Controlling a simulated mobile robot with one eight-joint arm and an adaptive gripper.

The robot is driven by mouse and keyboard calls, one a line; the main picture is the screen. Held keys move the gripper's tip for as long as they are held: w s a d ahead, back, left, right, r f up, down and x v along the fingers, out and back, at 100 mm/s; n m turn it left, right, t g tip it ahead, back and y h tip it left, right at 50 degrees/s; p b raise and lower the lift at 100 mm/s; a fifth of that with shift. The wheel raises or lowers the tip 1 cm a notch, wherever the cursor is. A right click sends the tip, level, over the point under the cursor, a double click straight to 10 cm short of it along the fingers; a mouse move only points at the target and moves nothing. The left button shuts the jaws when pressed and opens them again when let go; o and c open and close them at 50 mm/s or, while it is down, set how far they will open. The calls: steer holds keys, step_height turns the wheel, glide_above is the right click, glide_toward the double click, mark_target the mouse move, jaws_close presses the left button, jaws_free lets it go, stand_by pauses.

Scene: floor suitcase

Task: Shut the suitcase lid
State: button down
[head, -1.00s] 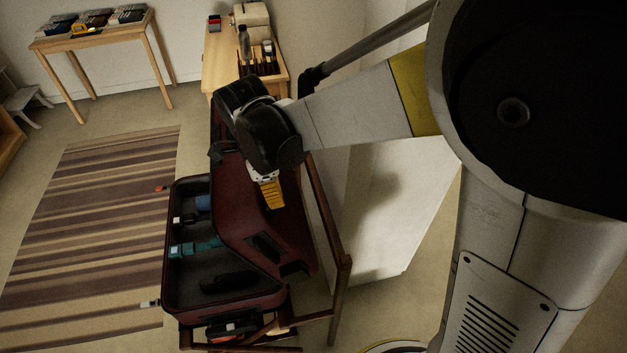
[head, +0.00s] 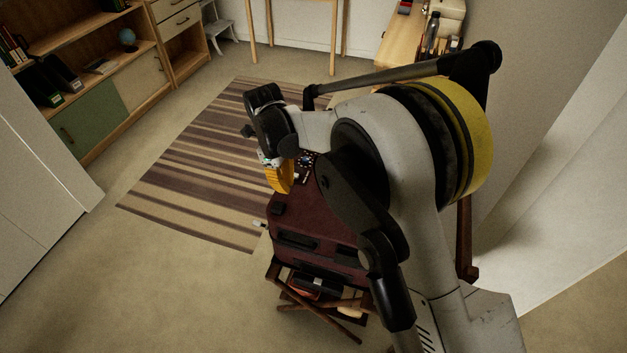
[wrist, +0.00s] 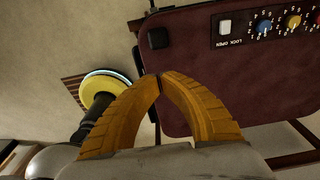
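The suitcase (head: 318,222) is dark red and rests on a wooden folding rack. In the head view its lid lies down over the case, and no contents show; whether it is fully seated I cannot tell, since my arm hides its right part. The wrist view shows the dark red panel (wrist: 235,75) with a "LOCK OPEN" label, a white switch and coloured dials. My gripper (head: 283,190) is at the suitcase's left edge. Its yellow fingers (wrist: 158,77) meet at the tips, with nothing between them, beside the panel's edge; contact is unclear.
The wooden rack (head: 318,318) stands under the suitcase. A striped rug (head: 200,165) lies to the left, with open floor in front of it. A low cabinet (head: 100,120) stands at the back left. A white wall is close on the right.

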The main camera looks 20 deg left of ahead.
mark_target(272, 206)
steer(key=a+f+b, duration=0.1)
steer(key=a+f, duration=0.1)
steer(key=f, duration=0.1)
steer(key=a+f+b, duration=0.1)
steer(key=f, duration=0.2)
steer(key=a+f+b, duration=0.1)
steer(key=a+f, duration=0.1)
steer(key=f, duration=0.2)
steer(key=shift+a, duration=0.35)
steer(key=shift+r, duration=0.1)
